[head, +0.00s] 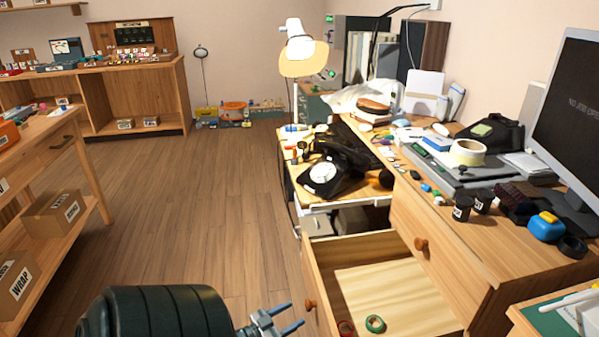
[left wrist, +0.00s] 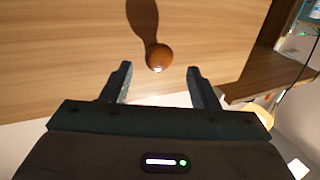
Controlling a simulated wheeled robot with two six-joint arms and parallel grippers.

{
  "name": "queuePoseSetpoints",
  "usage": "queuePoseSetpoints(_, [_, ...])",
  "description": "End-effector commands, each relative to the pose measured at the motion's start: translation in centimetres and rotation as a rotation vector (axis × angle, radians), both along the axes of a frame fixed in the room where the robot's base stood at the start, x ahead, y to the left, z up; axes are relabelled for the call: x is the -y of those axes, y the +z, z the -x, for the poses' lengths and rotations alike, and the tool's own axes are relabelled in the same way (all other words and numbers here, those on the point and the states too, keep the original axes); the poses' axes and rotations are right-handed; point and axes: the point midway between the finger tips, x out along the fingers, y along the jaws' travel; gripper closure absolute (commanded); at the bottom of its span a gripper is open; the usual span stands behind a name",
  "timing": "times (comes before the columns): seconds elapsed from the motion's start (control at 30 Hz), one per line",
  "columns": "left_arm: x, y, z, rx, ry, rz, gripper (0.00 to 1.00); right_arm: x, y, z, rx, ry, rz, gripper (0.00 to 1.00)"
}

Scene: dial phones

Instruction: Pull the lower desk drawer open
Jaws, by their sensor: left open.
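The lower desk drawer (head: 390,285) stands pulled out from the wooden desk in the head view, its pale inside showing. Its round brown knob (head: 311,304) is on the front at the left. My left gripper (head: 296,314) is open and empty, just left of that knob. In the left wrist view the knob (left wrist: 159,57) lies just past and between the open fingertips (left wrist: 159,70), with no finger closed on it. The upper drawer front (head: 440,250) with its own knob (head: 420,244) is above, apparently shut. My right gripper is not in view.
A green tape roll (head: 375,323) and a red one (head: 345,328) lie in the open drawer. A black dial phone (head: 335,170) sits on the desk's side shelf. A lamp (head: 302,55) stands behind. The wood floor (head: 200,210) left of the desk is clear.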

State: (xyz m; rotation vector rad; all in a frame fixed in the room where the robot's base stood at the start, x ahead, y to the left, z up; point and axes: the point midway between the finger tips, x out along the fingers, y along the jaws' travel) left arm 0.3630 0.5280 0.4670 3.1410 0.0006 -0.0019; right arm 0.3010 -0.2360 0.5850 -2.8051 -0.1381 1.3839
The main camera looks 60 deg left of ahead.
Motion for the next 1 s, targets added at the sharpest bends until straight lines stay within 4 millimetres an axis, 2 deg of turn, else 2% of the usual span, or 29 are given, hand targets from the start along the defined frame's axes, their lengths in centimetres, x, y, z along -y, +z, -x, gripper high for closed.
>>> queuePoseSetpoints(0.03, [0.0,0.1,1.3,-0.004,-0.001,-0.001,0.46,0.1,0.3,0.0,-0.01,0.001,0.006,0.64])
queuePoseSetpoints(0.2, [0.0,0.1,4.4,-0.002,0.0,-0.001,0.46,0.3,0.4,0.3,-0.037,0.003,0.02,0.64])
queuePoseSetpoints(0.37, [0.0,0.0,6.0,-0.001,0.0,0.0,0.46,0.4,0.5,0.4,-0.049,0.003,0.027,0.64])
queuePoseSetpoints(1.0, [0.0,0.0,6.5,0.0,0.0,0.0,0.46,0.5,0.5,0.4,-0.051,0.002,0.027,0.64])
